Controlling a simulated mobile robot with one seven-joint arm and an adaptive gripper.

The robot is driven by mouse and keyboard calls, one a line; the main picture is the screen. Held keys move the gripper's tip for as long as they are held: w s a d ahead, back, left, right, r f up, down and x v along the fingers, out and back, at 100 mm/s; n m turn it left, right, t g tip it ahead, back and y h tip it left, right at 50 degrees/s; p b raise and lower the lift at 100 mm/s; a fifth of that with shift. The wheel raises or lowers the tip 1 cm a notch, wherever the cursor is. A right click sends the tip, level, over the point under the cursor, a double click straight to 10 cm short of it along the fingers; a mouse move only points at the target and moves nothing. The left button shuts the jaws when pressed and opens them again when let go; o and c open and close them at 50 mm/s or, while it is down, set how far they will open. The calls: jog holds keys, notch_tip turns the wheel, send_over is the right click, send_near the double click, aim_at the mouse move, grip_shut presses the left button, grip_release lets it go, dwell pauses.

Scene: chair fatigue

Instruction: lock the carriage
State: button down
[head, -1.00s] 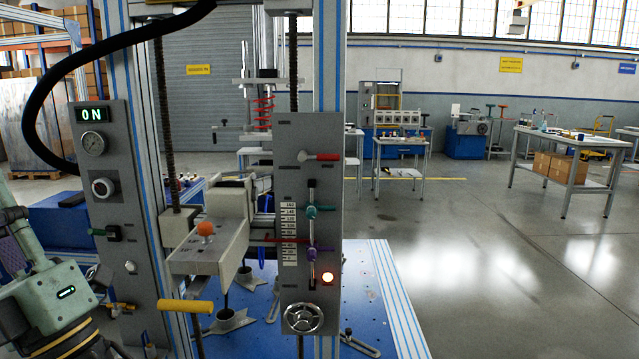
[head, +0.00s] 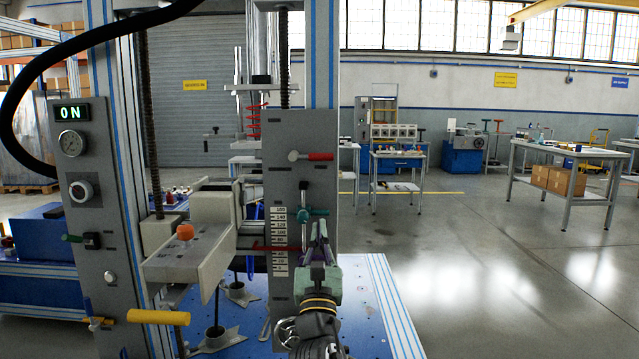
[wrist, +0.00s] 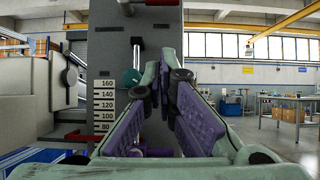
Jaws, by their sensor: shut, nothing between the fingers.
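The test stand's grey panel (head: 280,180) carries a red-handled lever (head: 318,156), lying sideways near the top. Below it, a teal knob (head: 303,216) sits at a vertical slot beside a number scale (head: 280,240). In the wrist view the teal knob (wrist: 131,78) is just left of my fingers. The carriage looks to be the pale grey block and arm (head: 192,262) with an orange knob (head: 185,231), left of the panel. My gripper (head: 320,228) is shut and empty, pointing up in front of the panel's lower right. It hides the lower slot; contact is unclear.
A red pointer (head: 268,248) crosses the scale. A handwheel (head: 286,331) is partly behind my arm. A yellow handle (head: 158,317) sticks out at lower left. The left panel has a lit ON display (head: 72,114). The floor to the right is open before the tables.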

aim_at(314, 157)
jog(key=shift+r, duration=0.1)
jog(key=p+x, duration=0.1)
jog(key=x, duration=0.3)
jog(key=r+p+x, duration=0.1)
jog(key=x, duration=0.3)
jog(key=s+p+x, duration=0.1)
jog(key=x, duration=0.3)
jog(key=shift+r+p, duration=0.35)
jog(key=shift+r, duration=0.05)
jog(key=shift+w+r, duration=0.1)
jog(key=shift+r, duration=0.3)
jog(key=shift+r+p, duration=0.15)
jog(key=shift+p, duration=0.2)
jog(key=shift+d+r+p, duration=0.3)
jog(key=shift+r+p, duration=0.05)
jog(key=shift+p, duration=0.35)
